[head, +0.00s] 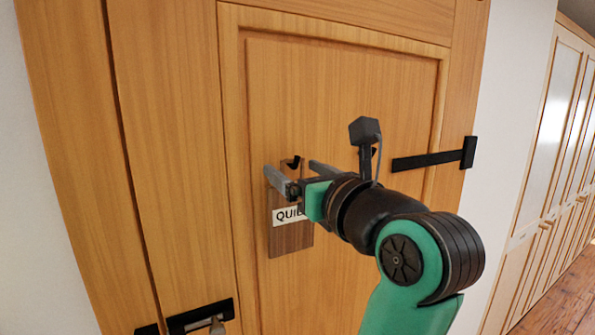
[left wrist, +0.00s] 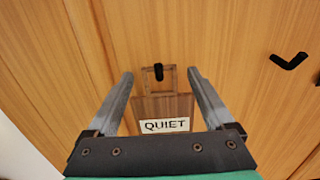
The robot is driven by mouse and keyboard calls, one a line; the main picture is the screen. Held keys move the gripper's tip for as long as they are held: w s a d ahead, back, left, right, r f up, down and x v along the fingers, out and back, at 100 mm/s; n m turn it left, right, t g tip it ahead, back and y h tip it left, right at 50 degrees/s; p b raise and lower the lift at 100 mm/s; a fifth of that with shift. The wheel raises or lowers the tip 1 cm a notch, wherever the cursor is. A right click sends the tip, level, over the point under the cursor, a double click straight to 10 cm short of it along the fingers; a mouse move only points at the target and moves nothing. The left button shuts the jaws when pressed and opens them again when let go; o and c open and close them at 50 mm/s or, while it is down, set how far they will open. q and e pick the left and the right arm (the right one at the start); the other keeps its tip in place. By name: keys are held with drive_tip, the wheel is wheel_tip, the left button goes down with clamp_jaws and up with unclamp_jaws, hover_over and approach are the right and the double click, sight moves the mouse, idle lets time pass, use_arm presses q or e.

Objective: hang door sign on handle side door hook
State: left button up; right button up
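The door sign (head: 291,237) is a brown wooden plate with a white QUIET label, and it also shows in the left wrist view (left wrist: 175,105). It hangs against the wooden door with its square top opening around the black handle-side hook (head: 293,162). In the left wrist view the hook (left wrist: 158,72) shows through that opening, overlapping its top bar. My left gripper (head: 290,168) is open, its grey fingers on either side of the sign's top, with visible gaps in the left wrist view (left wrist: 160,78). In the head view it hides part of the sign. My right gripper is out of view.
A second black hook (left wrist: 289,61) is on the door to the right. A black door handle (head: 201,316) is at the lower left. A black bar fitting (head: 435,160) crosses the door's right edge. Pale cabinets (head: 545,180) stand at the far right.

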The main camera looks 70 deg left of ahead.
use_arm(q)
drive_tip(key=shift+d, duration=0.3)
drive_tip(key=w+d+b, duration=0.1)
drive_tip(key=d+b, duration=0.1)
drive_tip(key=d, duration=0.9)
drive_tip(key=shift+f+b, duration=0.2)
drive_tip(key=shift+b, duration=0.1)
drive_tip(key=shift+w, duration=0.1)
